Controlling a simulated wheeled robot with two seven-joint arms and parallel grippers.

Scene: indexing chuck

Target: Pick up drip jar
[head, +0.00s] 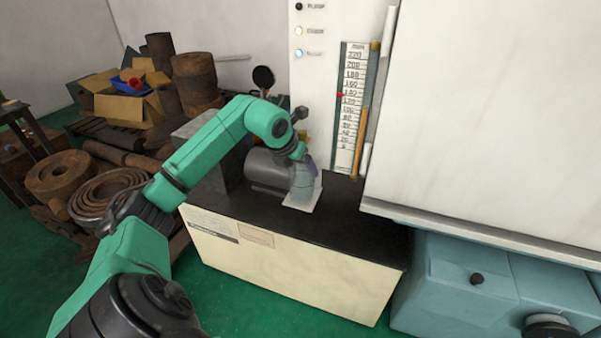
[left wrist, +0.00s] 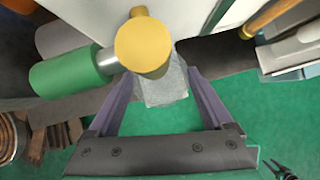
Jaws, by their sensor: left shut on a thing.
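My left gripper (left wrist: 160,95), with its purple fingers, is shut on a mottled grey jar-like thing (left wrist: 168,86), which I take to be the drip jar. In the head view the greyish jar (head: 302,184) stands upright on or just above a white square pad (head: 301,203) on the black bench top. I cannot tell whether it touches the pad. In the left wrist view a yellow round knob (left wrist: 143,46) hides part of the jar's upper side. My right gripper cannot be made out.
A dark cylinder (head: 266,170) lies on the bench (head: 355,225) beside the jar. A scale board (head: 352,110) stands behind it. A white panel (head: 480,130) overhangs on the right above blue cabinets (head: 470,285). Rusty scrap (head: 100,185) lies at left.

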